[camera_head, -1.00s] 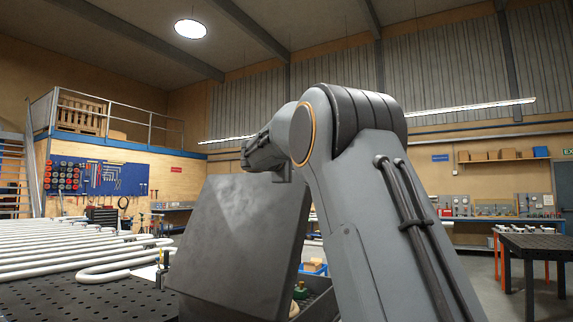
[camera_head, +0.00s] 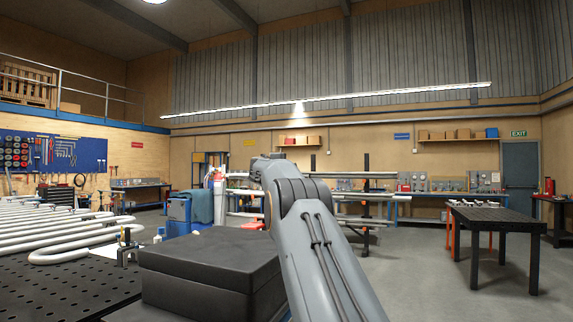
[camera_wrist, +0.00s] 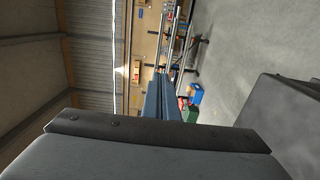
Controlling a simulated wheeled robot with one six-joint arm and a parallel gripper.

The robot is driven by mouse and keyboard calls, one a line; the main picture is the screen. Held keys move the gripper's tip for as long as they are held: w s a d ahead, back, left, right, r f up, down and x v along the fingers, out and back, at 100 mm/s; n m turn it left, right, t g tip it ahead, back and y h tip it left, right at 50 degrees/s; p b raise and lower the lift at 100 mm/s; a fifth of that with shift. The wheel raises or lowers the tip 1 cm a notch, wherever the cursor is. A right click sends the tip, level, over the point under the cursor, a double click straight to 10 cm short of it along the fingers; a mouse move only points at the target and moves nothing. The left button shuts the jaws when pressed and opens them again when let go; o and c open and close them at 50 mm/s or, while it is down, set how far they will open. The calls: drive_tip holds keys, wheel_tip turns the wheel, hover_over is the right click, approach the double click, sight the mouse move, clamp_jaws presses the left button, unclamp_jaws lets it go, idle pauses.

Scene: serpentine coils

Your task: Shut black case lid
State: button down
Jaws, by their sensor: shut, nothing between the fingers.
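The black case (camera_head: 205,287) stands at the front of the head view, at the edge of the perforated table. Its lid (camera_head: 212,258) lies down flat over the base, with a thin seam between them; I cannot tell whether it is latched. A dark part of the case (camera_wrist: 290,115) also fills the right side of the wrist view. My gripper (camera_wrist: 161,78) shows in the wrist view with its fingers together and nothing between them. It is apart from the case. In the head view my arm rises right of the case and hides the gripper.
White serpentine coils (camera_head: 60,232) lie on the black perforated table (camera_head: 70,285) left of the case. A dark workbench (camera_head: 500,217) stands at the right. A blue cabinet (camera_head: 180,217) and pipe racks stand behind. The floor between is open.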

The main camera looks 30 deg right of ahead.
drive_tip(key=w+d+f+p, duration=0.1)
drive_tip(key=w+d+f, duration=0.1)
drive_tip(key=d+f, duration=0.2)
drive_tip(key=shift+w+f, duration=0.3)
drive_tip(key=shift+f, duration=0.1)
drive_tip(key=shift+a+b, duration=0.2)
drive_tip(key=shift+b, duration=0.1)
idle(0.5)
drive_tip(key=b+v, duration=0.7)
drive_tip(key=shift+s+a+b, duration=0.2)
drive_tip(key=shift+b, duration=0.1)
idle(0.3)
